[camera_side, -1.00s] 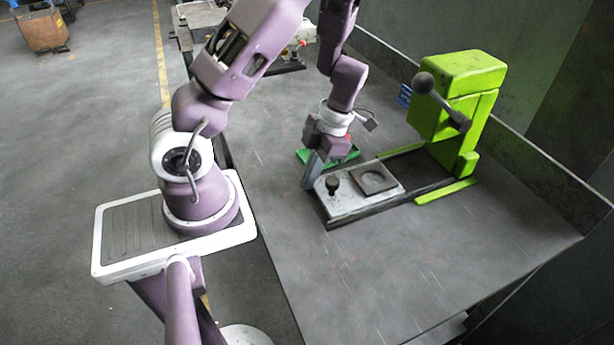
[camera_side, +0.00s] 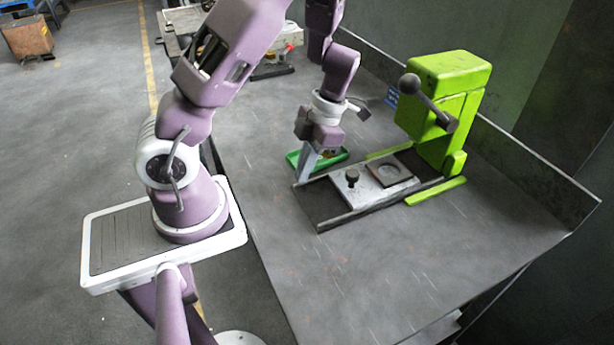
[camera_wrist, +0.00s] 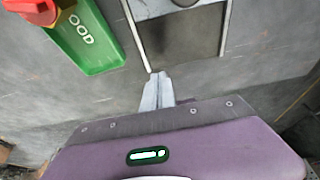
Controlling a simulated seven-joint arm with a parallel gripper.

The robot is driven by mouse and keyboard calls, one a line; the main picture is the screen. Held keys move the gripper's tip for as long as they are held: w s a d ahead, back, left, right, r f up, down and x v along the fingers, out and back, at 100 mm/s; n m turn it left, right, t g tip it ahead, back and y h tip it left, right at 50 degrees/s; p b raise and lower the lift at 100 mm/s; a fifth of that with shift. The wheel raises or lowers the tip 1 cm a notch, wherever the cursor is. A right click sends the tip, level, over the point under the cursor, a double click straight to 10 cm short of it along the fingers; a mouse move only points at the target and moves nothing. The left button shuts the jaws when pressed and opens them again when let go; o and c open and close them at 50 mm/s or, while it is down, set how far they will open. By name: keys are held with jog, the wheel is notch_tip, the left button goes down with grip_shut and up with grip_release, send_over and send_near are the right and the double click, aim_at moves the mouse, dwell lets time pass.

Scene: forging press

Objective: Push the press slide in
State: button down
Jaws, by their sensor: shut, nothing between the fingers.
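The press slide (camera_side: 372,194) is a grey plate with a black knob (camera_side: 352,176) and a square, round-recessed die (camera_side: 389,170). It lies in a dark rail frame (camera_side: 328,220), with its inner end close to the green press (camera_side: 440,105) and a bare stretch of channel at the outer end. The slide's edge shows at the top of the wrist view (camera_wrist: 152,8). My gripper (camera_side: 301,179) is shut and empty, pointing down at the outer end of the frame, apart from the slide. Its fingertips (camera_wrist: 157,77) sit by the frame's corner.
A green bin (camera_wrist: 95,45) with white lettering lies beside the frame, behind my gripper; a red thing (camera_wrist: 32,10) shows at its far end. The press has a dark ball-ended lever (camera_side: 428,101). The tabletop in front of the frame is clear.

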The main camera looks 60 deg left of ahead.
jog(key=v, duration=0.7)
jog(key=s+a+f+m+t+y, duration=0.2)
jog(key=a+m+t+y, duration=0.1)
jog(key=a+m, duration=0.9)
jog(key=s+a+f+m+t+y, duration=0.15)
jog(key=a+m, duration=0.55)
jog(key=m, duration=0.8)
jog(key=s+d+r+m+t+h, duration=0.1)
jog(key=s+d+m+t+h, duration=0.15)
jog(key=d+m+h, duration=0.75)
jog(key=s+d+r+m+t+y, duration=0.1)
jog(key=d+m+t, duration=0.35)
jog(key=m, duration=1.15)
jog(key=shift+g, duration=0.95)
jog(key=x, duration=0.7)
jog(key=d+x, duration=0.1)
jog(key=x, duration=0.2)
jog(key=shift+w, duration=0.25)
jog(key=w, duration=0.2)
jog(key=shift+w+r, duration=0.15)
jog(key=shift+w, duration=0.7)
jog(key=shift+w, duration=0.1)
